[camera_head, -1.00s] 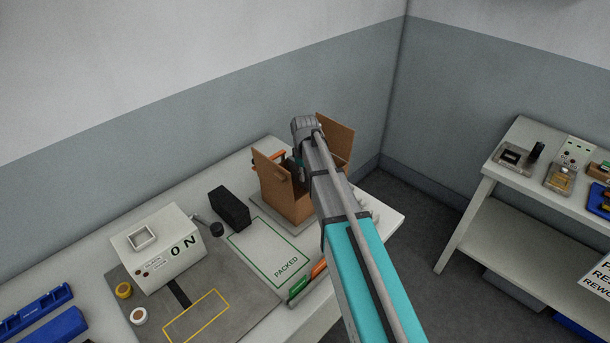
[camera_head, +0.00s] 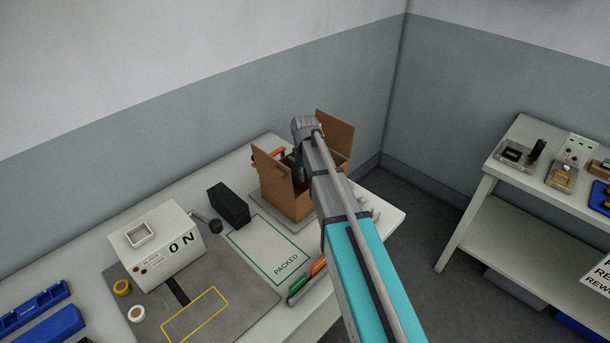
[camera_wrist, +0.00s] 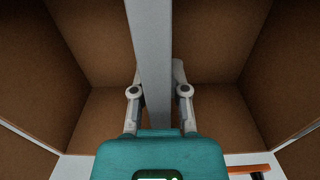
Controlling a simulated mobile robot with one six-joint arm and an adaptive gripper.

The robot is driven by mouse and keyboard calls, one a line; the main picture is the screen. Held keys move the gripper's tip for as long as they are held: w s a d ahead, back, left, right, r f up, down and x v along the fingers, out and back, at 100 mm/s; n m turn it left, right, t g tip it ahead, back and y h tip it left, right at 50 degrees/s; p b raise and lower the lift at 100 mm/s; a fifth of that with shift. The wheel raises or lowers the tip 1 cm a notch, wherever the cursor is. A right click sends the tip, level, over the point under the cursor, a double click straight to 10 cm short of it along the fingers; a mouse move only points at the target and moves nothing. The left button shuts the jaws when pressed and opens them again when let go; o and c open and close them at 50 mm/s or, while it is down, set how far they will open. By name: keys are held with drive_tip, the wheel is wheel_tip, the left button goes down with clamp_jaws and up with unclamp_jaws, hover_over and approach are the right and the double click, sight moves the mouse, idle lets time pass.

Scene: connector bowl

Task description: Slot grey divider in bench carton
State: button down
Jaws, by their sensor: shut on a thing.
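The bench carton (camera_head: 283,197) is an open brown cardboard box on the bench, with flaps standing up. My arm reaches over it in the head view and hides much of its inside. In the wrist view, my gripper (camera_wrist: 160,92) is shut on the grey divider (camera_wrist: 156,60), a narrow grey strip seen nearly edge-on between the fingers. The carton's brown inner walls (camera_wrist: 72,95) surround the divider and fingers. The divider's lower edge is hidden, so I cannot tell whether it touches the carton floor. The divider is hidden in the head view.
A black block (camera_head: 229,204) stands left of the carton, by the mat marked PACKED (camera_head: 262,252). A white box fixture (camera_head: 158,246) with a lever is farther left. An orange thing (camera_wrist: 247,169) lies just outside the carton. A second table (camera_head: 500,180) stands at right.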

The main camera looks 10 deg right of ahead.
drive_tip(key=shift+f+b, duration=0.4)
drive_tip(key=shift+f, duration=0.05)
drive_tip(key=c, duration=0.6)
unclamp_jaws()
drive_tip(key=shift+o, duration=0.2)
drive_tip(key=shift+r, duration=0.2)
wheel_tip(320, 180, up, 11)
drive_tip(key=p, duration=1.1)
drive_tip(key=shift+f, duration=0.1)
idle(0.4)
drive_tip(key=s+d+f+m+b, duration=0.1)
drive_tip(key=s+m, duration=0.6)
drive_tip(key=s, duration=1.6)
drive_tip(key=shift+f+b, duration=0.4)
drive_tip(key=shift+f, duration=0.05)
